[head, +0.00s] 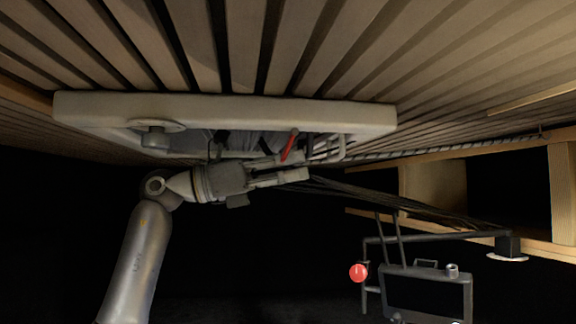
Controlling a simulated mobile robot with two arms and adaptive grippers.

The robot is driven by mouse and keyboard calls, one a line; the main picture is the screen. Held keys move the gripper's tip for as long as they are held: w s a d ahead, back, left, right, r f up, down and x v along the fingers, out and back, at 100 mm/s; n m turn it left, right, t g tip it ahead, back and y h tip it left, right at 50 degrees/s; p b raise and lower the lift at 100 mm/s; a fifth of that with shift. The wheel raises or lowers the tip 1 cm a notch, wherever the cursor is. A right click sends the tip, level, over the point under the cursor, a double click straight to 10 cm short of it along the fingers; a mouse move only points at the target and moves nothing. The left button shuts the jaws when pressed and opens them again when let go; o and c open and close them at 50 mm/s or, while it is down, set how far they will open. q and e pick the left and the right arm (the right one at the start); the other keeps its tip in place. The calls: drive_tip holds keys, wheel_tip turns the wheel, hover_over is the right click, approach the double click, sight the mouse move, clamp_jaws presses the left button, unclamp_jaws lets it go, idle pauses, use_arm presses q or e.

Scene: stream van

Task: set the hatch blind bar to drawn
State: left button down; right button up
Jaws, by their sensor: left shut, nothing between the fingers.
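The hatch (230,108) is a pale rectangular frame set in the slatted wood ceiling. A short red handle (289,147) slants down at its near edge, right of centre. A pale looped bar (331,151) lies just right of it; I cannot tell which of these is the blind bar. My left gripper (298,168) reaches in from the left just under the hatch's near edge. Its fingers point right, shut and empty, with the tips close to the red handle; whether they touch cannot be told. The arm and gripper hide part of the opening. My right gripper is not in view.
A round knob (155,138) hangs at the hatch's left corner. Dark cables run right from near the gripper. At lower right are a black-screened monitor (428,292) on a bracket arm and a red ball (358,272). Wooden shelving (433,190) stands at right.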

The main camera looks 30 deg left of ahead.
use_arm(q)
drive_tip(key=x, duration=0.4)
drive_tip(key=shift+d+f, duration=0.1)
drive_tip(key=shift+f, duration=0.4)
